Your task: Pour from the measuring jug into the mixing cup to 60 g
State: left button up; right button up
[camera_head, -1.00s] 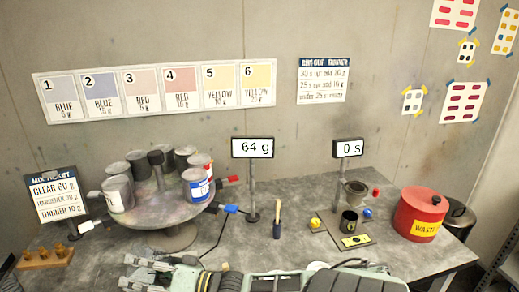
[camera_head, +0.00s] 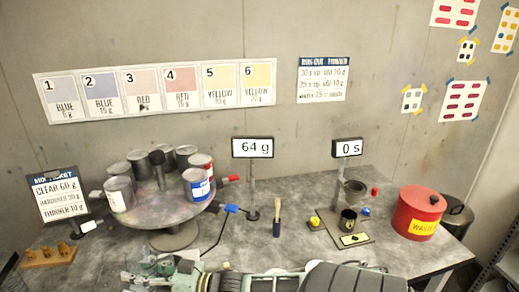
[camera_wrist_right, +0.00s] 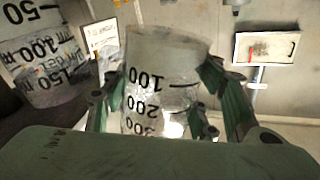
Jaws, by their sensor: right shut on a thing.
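My right gripper (camera_head: 150,273) shows at the bottom edge of the head view, its arm coming in from the right. In the wrist view its fingers (camera_wrist_right: 165,100) are shut around a clear vessel (camera_wrist_right: 155,85) marked 100, 200 and 300, apparently the measuring jug. A second clear vessel (camera_wrist_right: 45,60), marked 50, 100 and 150, shows at the upper left, perhaps the mixing cup. It is apart from the held one. How much either holds is unclear. The scale display (camera_head: 252,147) reads 64 g. My left gripper is out of view.
A round turntable (camera_head: 150,212) with several paint cans stands at the left beside a "CLEAR 60 g" card (camera_head: 60,197). A brush (camera_head: 277,215), a timer reading 0 s (camera_head: 347,148), a small dark cup (camera_head: 348,220) and a red waste can (camera_head: 418,212) stand rightward.

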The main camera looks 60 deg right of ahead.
jog(key=shift+f+n, duration=0.15)
jog(key=shift+n, duration=0.15)
jog(key=shift+a, duration=0.1)
jog(key=shift+a+r+p, duration=0.2)
jog(key=shift+r+p, duration=0.1)
jog(key=shift+p, duration=0.15)
jog(key=s+a+r+n+p, duration=0.1)
jog(key=a+r+n+p, duration=0.2)
jog(key=a+p, duration=0.2)
jog(key=shift+s+a+r+p, duration=0.2)
jog(key=shift+s+p, duration=0.1)
jog(key=shift+p, duration=0.1)
jog(key=shift+f, duration=0.1)
dwell(0.4)
